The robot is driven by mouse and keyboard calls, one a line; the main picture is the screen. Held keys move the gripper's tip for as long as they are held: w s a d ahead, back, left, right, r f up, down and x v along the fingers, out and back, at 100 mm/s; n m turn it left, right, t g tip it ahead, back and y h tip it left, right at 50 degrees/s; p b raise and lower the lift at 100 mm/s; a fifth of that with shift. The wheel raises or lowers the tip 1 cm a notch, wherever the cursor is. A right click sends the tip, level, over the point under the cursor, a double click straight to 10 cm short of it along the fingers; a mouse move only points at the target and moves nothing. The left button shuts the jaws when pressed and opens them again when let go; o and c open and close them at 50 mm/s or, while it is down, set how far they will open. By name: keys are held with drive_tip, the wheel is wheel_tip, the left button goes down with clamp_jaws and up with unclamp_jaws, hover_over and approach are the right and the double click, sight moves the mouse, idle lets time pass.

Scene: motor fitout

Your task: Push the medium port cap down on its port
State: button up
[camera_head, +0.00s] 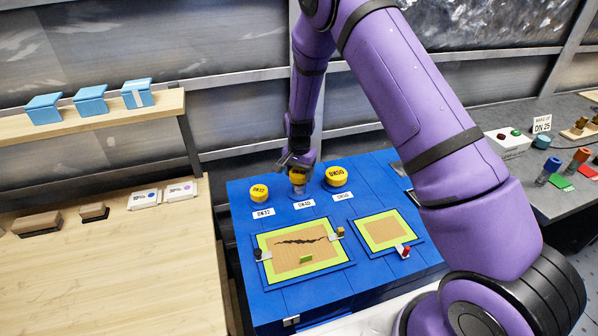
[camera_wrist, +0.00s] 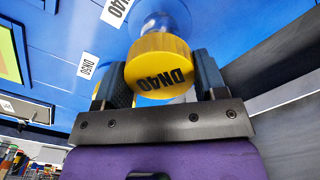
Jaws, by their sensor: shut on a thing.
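The medium port cap is yellow and marked DN40. It shows in the wrist view (camera_wrist: 160,68) between the two fingers of my gripper (camera_wrist: 160,85). My gripper is shut on the cap. A clear, pale port (camera_wrist: 165,18) shows just beyond the cap; whether the cap is seated on it I cannot tell. In the head view my gripper (camera_head: 298,168) is over the middle port, behind the DN40 label (camera_head: 303,204), and the cap (camera_head: 298,177) is partly hidden by it.
A yellow DN32 cap (camera_head: 259,193) stands to the left and a yellow DN50 cap (camera_head: 336,177) to the right, both close to my gripper. The blue bench (camera_head: 240,240) carries two framed panels in front. A wooden table (camera_head: 120,270) is on the left.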

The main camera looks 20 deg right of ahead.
drive_tip(key=shift+f, duration=0.9)
drive_tip(key=shift+f, duration=1.1)
idle(2.1)
drive_tip(key=o, duration=1)
